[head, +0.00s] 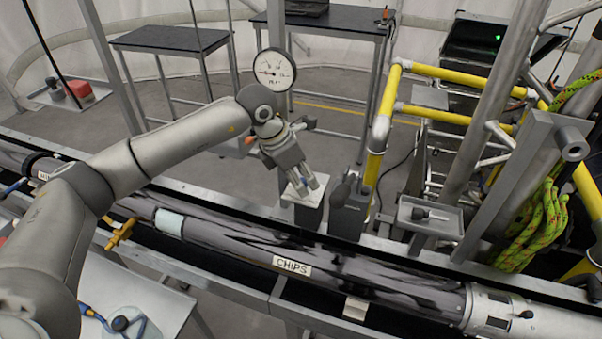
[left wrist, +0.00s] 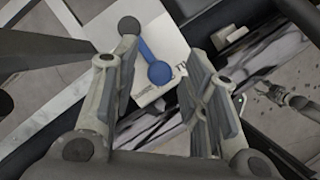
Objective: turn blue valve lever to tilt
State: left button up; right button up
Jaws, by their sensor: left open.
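The blue valve lever (left wrist: 150,62) shows in the left wrist view as a short blue bar with a round blue end, running from a dark round knob (left wrist: 128,25). It lies over a white plate (left wrist: 172,50) with partly hidden black lettering. My left gripper (head: 308,187) is open above the white-topped box (head: 308,198) behind the pipe, pointing down. In the left wrist view its fingers (left wrist: 158,82) stand on either side of the lever's round end, with gaps; I cannot tell their height above it. The lever is not discernible in the head view. My right gripper is not in view.
A long dark pipe labelled CHIPS (head: 292,265) runs across the front. A dark post (head: 350,205) stands just right of the box. Yellow rails (head: 440,72), a small grey tray (head: 430,215) and a green rope (head: 535,225) are at right. A round gauge (head: 273,71) stands behind.

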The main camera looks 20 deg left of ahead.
pick_arm(q)
jog(key=c, duration=0.3)
grip_shut()
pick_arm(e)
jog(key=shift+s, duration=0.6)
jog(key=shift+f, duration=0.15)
pick_arm(q)
jog(key=shift+d+f+n+b, duration=0.25)
jog(key=shift+n+b, duration=0.35)
jog(key=shift+b, duration=0.35)
jog(key=n+b, duration=0.1)
jog(key=b, duration=0.1)
jog(key=d+n+y+b, duration=0.1)
jog(key=n+b, duration=0.1)
jog(key=d+n+t+y+b, duration=0.1)
jog(key=b, duration=0.1)
jog(key=shift+w+d+n, duration=0.2)
jog(key=shift+w+n, duration=0.1)
jog(key=shift+w+d+r+n+y+b, duration=0.2)
jog(key=shift+d+n+y+b, duration=0.1)
jog(key=shift+n+b, duration=0.45)
jog(key=shift+w+d+r+n+y+b, duration=0.1)
jog(key=shift+w+d+n+y+b, duration=0.15)
jog(key=shift+n+b, duration=0.5)
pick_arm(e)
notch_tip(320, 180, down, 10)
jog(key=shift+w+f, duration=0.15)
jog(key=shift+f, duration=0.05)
